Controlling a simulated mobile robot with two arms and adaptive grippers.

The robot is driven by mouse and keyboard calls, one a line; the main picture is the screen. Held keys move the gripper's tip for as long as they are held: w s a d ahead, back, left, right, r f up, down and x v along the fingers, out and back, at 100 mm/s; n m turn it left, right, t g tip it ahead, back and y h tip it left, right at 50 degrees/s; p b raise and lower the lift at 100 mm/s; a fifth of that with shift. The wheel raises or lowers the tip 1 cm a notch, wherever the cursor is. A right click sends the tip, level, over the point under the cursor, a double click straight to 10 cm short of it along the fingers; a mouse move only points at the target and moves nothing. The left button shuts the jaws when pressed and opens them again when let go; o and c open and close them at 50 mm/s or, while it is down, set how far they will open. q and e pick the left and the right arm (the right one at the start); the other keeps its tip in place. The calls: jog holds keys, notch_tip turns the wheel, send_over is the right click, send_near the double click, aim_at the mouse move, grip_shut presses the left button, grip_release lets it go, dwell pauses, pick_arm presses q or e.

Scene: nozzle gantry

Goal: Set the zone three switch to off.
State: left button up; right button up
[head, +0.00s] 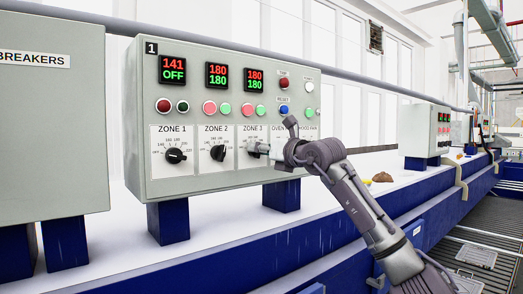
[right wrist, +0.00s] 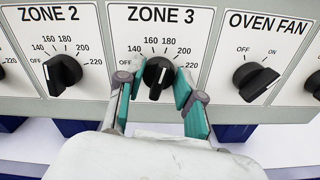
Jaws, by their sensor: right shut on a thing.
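The zone three switch (right wrist: 158,74) is a black rotary knob under the ZONE 3 label, with marks from OFF at the left round to 220. Its pointer is up, around 160 to 180, not at OFF. My right gripper (right wrist: 159,88) has one teal-padded finger on each side of the knob and is shut on it. The display above zone three (head: 254,80) reads 180 over 180. My left gripper is not in view.
The zone two knob (right wrist: 64,72) is left of the gripper and the oven fan knob (right wrist: 255,80) is close on its right. The zone one knob (head: 175,156) is further left, with OFF on its display. A breaker cabinet (head: 52,150) stands left of the panel.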

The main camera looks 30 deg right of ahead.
jog(key=shift+n, duration=0.4)
jog(key=n+p, duration=0.1)
jog(key=n, duration=1)
jog(key=n+p, duration=0.1)
jog(key=n, duration=0.4)
jog(key=shift+a+f+n+p, duration=0.15)
jog(key=shift+a+n+p, duration=0.15)
jog(key=shift+a+n, duration=0.1)
jog(key=o, duration=1.2)
jog(key=shift+c, duration=0.2)
jog(key=s+d, duration=0.1)
jog(key=s, duration=1.1)
